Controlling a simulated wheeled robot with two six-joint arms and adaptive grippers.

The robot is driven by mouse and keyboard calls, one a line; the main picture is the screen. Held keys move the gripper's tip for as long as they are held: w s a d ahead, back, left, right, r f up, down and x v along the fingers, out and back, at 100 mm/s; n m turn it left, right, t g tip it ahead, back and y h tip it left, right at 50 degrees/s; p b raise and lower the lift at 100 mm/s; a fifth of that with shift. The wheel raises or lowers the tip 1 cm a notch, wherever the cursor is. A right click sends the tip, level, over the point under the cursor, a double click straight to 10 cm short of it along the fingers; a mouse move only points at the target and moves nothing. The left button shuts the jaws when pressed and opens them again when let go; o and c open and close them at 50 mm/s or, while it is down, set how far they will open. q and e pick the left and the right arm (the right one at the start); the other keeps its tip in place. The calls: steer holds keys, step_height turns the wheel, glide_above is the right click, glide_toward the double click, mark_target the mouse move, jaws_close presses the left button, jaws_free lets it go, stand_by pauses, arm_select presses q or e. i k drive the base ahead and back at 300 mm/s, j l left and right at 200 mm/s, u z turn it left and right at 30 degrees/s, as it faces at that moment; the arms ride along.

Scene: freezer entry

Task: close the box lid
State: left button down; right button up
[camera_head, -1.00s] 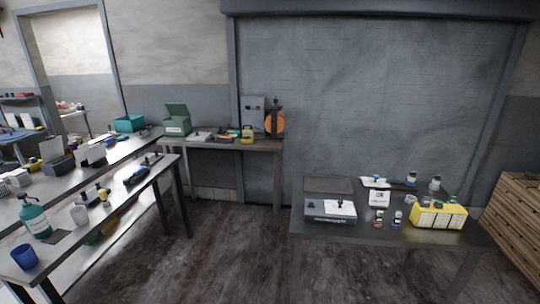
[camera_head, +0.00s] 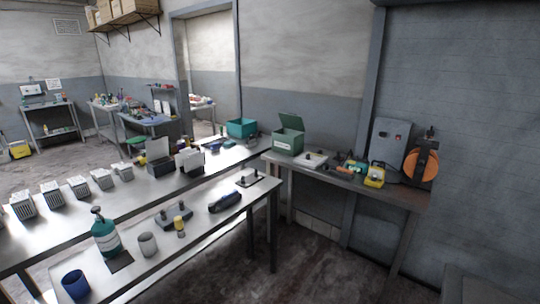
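A green box (camera_head: 287,142) with a pale label stands at the left end of the back table in the head view. Its green lid (camera_head: 291,121) is hinged up and open. A grey box (camera_head: 160,158) on the long metal bench also has its lid (camera_head: 157,148) raised. I cannot tell from the frames which box the task means. Neither gripper is in view.
The back table (camera_head: 400,190) also holds a white tray, small tools, a yellow item (camera_head: 375,175) and an orange disc machine (camera_head: 421,166). A teal open bin (camera_head: 241,128) stands on the long bench. Dark floor (camera_head: 310,265) is free before the back table.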

mark_target(291, 120)
steer(key=i+z, duration=0.1)
steer(key=i, duration=0.35)
steer(key=i+j+z, duration=0.1)
steer(key=i, duration=0.4)
steer(key=i+j+z, duration=0.15)
steer(key=i, duration=0.3)
steer(key=i+j+z, duration=0.1)
steer(key=i, duration=0.35)
